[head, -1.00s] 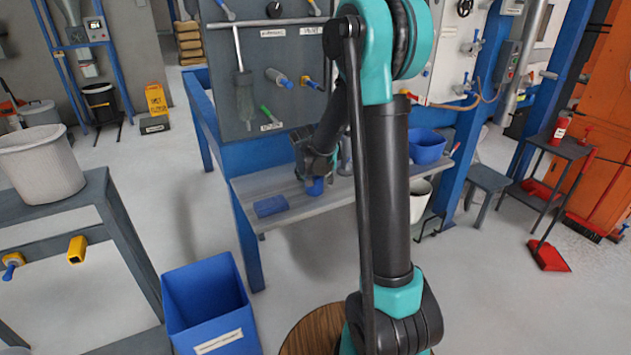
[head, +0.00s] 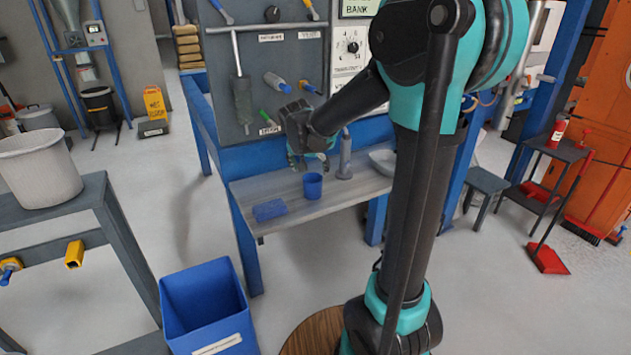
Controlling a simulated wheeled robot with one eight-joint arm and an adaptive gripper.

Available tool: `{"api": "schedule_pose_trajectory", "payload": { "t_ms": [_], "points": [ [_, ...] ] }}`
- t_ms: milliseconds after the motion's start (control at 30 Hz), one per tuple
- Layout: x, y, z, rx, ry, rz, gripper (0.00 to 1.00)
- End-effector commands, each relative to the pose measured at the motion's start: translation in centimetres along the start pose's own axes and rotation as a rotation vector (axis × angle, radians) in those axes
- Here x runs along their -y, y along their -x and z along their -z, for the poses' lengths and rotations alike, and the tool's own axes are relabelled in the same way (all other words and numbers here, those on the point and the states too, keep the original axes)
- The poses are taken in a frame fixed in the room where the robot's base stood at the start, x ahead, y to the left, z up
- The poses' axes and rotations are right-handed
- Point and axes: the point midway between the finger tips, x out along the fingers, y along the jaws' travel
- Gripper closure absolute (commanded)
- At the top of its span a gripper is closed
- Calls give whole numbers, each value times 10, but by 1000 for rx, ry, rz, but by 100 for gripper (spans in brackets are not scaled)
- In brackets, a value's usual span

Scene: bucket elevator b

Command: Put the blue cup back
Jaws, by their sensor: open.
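The blue cup (head: 312,186) stands upright on the grey bench top (head: 345,200) below the tool board. My gripper (head: 308,163) is open, just above and behind the cup as seen from the head. Its fingers look empty and clear of the cup, though the exact gap is hard to tell. A flat blue block (head: 269,210) lies on the bench to the left of the cup.
A grey upright tool (head: 345,155) stands right of the cup, and a pale bowl (head: 384,160) lies farther right, partly behind my arm. A blue bin (head: 206,305) stands on the floor in front. The tool board (head: 265,75) rises behind the bench.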

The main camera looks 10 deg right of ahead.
Motion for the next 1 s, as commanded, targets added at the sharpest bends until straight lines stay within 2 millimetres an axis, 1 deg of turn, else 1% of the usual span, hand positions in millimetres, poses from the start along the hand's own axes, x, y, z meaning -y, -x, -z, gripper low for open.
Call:
{"api": "schedule_pose_trajectory", "payload": {
  "t_ms": [67,167,200,267,300,367,400,500,600,700,733,1000],
  "points": [
    [-12,2,-11,11,15,3,22],
    [-41,4,-40,40,63,17,22],
    [-56,5,-57,55,87,27,22],
    [-78,6,-85,77,133,45,22],
    [-92,7,-105,91,165,60,22],
    [-110,8,-135,108,210,83,22],
    [-121,8,-154,118,237,98,22],
    [-140,9,-196,135,299,135,22],
    [-152,9,-226,144,343,163,22],
    [-157,9,-242,147,369,179,22],
    [-158,9,-244,148,373,182,22],
    [-158,9,-246,148,379,185,22]
  ]
}}
